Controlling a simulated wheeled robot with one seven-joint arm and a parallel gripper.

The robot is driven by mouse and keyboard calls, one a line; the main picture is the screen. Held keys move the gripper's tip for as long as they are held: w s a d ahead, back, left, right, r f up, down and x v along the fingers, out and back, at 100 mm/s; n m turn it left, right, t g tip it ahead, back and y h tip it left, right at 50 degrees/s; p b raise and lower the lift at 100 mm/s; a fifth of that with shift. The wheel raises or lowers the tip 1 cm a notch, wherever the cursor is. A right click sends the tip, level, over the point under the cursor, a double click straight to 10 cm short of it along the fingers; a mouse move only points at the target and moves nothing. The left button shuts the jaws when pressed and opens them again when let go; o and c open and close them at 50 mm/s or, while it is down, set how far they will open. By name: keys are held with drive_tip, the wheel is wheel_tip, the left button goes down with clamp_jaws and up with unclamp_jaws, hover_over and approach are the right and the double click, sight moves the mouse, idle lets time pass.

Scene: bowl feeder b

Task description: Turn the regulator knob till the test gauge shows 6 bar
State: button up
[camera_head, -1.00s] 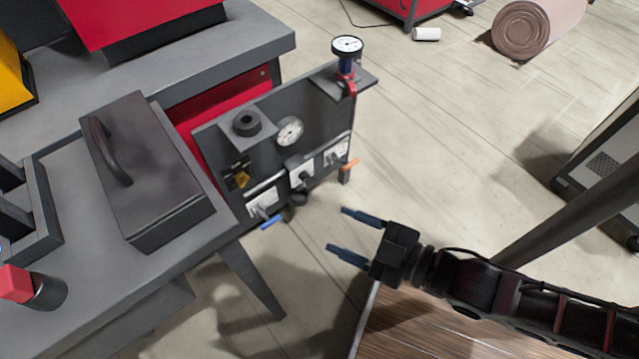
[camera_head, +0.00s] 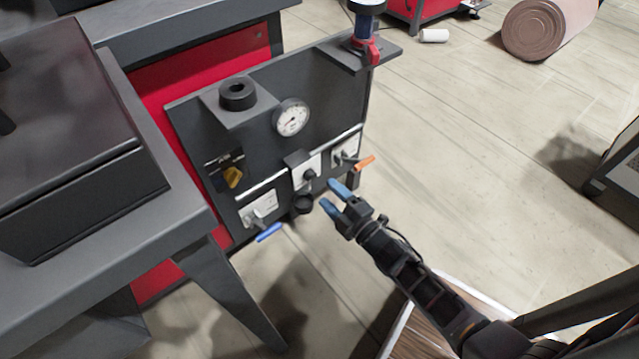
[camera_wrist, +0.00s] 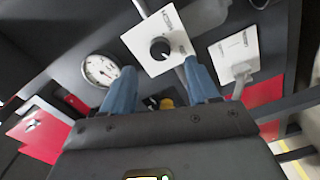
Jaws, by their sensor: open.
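The regulator knob (camera_head: 311,174) is small and black, on a white plate low in the middle of the dark panel. In the wrist view the knob (camera_wrist: 160,48) appears just beyond my fingertips, centred between them. My gripper (camera_head: 330,195) is open and empty, its blue fingers pointing at the panel, apart from the knob as far as I can tell. A round white gauge (camera_head: 291,118) sits on the panel above; it also shows in the wrist view (camera_wrist: 101,70). Its reading is too small to tell.
An orange lever (camera_head: 364,163) is right of the knob and a blue lever (camera_head: 269,232) lower left. A yellow handle (camera_head: 233,178) is at left. A black cup (camera_head: 302,204) hangs under the regulator.

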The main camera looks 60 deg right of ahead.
sight(312, 179)
drive_tip(key=shift+b+x, duration=0.5)
drive_tip(key=shift+x, duration=2.65)
drive_tip(key=c, duration=1)
drive_tip(key=shift+c, duration=0.2)
drive_tip(key=shift+a, duration=0.1)
